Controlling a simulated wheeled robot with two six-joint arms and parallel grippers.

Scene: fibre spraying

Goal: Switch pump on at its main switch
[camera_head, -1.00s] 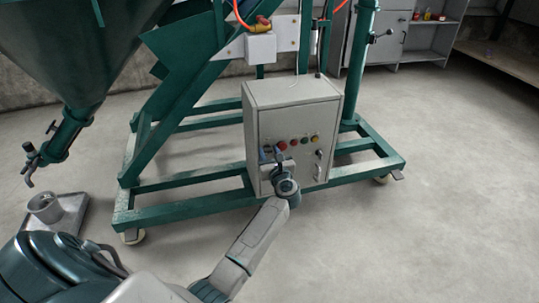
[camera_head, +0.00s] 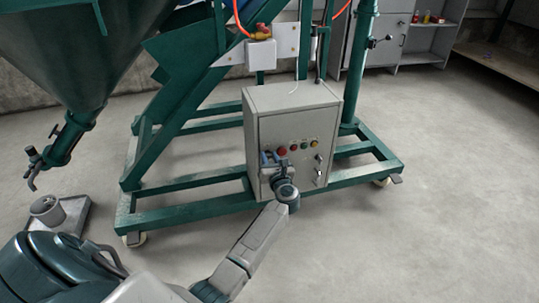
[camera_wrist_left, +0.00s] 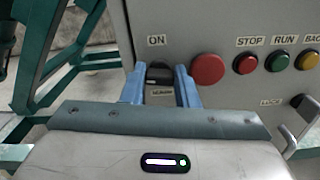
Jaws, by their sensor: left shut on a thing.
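The pump's grey control box (camera_head: 292,110) stands on the green frame. Its main switch (camera_wrist_left: 159,73), a dark knob under an "ON" label, is at the left of the panel in the left wrist view. My left gripper (camera_head: 268,158) is at the panel's left side in the head view. In the wrist view its blue fingers (camera_wrist_left: 159,84) stand on either side of the knob, shut on it. My right gripper is not in view.
Right of the switch are a large red button (camera_wrist_left: 208,69) and smaller STOP (camera_wrist_left: 245,64), RUN (camera_wrist_left: 277,61) and BACK (camera_wrist_left: 307,60) buttons. A hopper (camera_head: 85,50) hangs at left. The floor at right is clear.

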